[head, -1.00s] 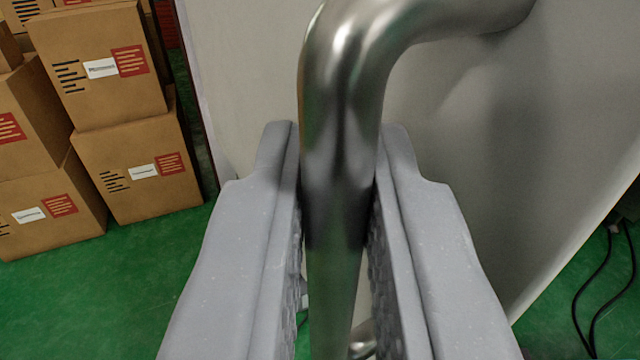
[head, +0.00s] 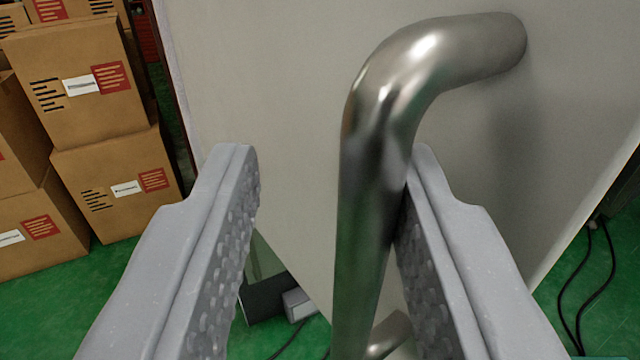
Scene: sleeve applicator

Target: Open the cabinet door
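The cabinet door (head: 265,90) is a pale grey panel standing at an angle, with green floor showing below its lower edge. Its metal handle (head: 362,200) is a thick bent bar that joins the door at the upper right. My gripper (head: 328,165) is open, with its two grey fingers on either side of the handle. The right finger is close against the bar or touching it; a wide gap separates the left finger from it. The lower part of the handle is partly hidden behind the right finger.
Stacked cardboard boxes (head: 115,185) stand on the green floor (head: 110,290) at the left. Black cables (head: 590,290) lie on the floor at the right, beyond the door's edge. A dark object with a grey block (head: 298,303) shows low between the fingers.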

